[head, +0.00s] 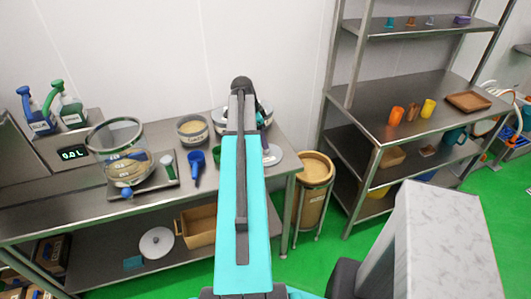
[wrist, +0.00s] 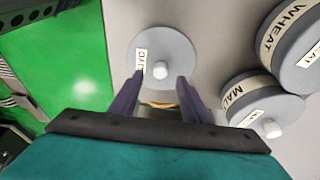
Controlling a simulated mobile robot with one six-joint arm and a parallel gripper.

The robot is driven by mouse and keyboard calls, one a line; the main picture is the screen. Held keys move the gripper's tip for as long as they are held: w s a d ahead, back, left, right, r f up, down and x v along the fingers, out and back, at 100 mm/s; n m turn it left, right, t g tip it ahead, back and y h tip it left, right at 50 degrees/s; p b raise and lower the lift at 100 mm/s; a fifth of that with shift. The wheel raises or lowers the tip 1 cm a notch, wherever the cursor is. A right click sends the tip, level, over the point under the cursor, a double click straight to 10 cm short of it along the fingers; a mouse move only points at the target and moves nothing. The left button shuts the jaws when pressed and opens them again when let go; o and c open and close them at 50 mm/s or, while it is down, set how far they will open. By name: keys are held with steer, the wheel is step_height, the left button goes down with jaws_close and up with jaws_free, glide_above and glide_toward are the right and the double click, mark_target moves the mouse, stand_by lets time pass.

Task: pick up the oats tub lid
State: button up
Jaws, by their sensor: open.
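The oats tub lid (wrist: 172,45) is a round grey disc with a pale knob in its middle and a white label, partly hidden by a finger. It lies flat on the steel table. In the head view the lid (head: 273,156) shows at the table's right end, just right of my arm. My gripper (wrist: 160,78) is open over the lid, its dark fingers on either side of the knob in the picture. I cannot tell how high the fingertips are above it.
Wheat (wrist: 278,38) and malt (wrist: 238,98) tubs stand close right of the lid in the wrist view. In the head view, a glass vessel (head: 118,137), an open tub (head: 192,130) and a blue scoop (head: 196,168) stand left. A tall bin (head: 312,190) stands past the table's right end.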

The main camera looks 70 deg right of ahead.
steer(key=shift+p+x, duration=0.9)
steer(key=shift+x, duration=1.25)
steer(key=shift+c, duration=0.3)
jaws_close()
